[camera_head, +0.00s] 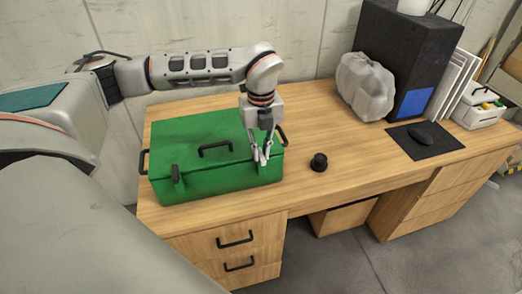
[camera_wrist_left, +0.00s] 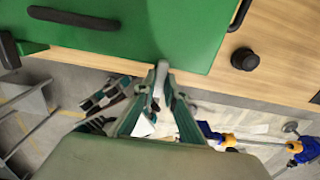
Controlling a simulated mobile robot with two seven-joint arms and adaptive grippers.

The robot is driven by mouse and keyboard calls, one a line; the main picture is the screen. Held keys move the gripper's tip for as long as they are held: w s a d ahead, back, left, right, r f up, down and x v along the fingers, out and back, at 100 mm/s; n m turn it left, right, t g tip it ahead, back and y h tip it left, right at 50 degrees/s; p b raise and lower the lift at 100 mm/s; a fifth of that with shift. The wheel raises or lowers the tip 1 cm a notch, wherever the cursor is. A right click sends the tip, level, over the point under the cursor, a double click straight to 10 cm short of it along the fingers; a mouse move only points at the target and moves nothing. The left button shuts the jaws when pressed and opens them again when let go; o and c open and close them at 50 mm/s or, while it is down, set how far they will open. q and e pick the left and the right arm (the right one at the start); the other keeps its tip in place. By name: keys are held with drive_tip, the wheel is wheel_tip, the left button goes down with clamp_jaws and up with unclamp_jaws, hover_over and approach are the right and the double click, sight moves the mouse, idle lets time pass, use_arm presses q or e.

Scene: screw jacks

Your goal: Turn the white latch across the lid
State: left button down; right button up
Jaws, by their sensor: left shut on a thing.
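The green box (camera_head: 215,183) stands shut on the left of the wooden desk, and its lid (camera_head: 190,137) lies flat with a black handle (camera_head: 215,147) in the middle. My left gripper (camera_head: 261,157) comes down from above at the lid's front right edge. It is shut on the white latch (camera_wrist_left: 161,76), which shows as a small pale piece between the fingertips in the left wrist view (camera_wrist_left: 160,92). The fingers hide most of the latch, so its exact angle is hard to tell. My right gripper is not in view.
A black knob (camera_head: 319,162) sits on the desk (camera_head: 300,120) right of the box. Farther right are a wrapped grey bundle (camera_head: 366,87), a black computer case (camera_head: 405,55) and a mouse on a mat (camera_head: 447,146). The desk between box and bundle is mostly clear.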

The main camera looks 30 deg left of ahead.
sight(261, 154)
use_arm(q)
drive_tip(key=c, duration=2.1)
unclamp_jaws()
wheel_tip(261, 154, up, 12)
drive_tip(key=shift+r, duration=0.1)
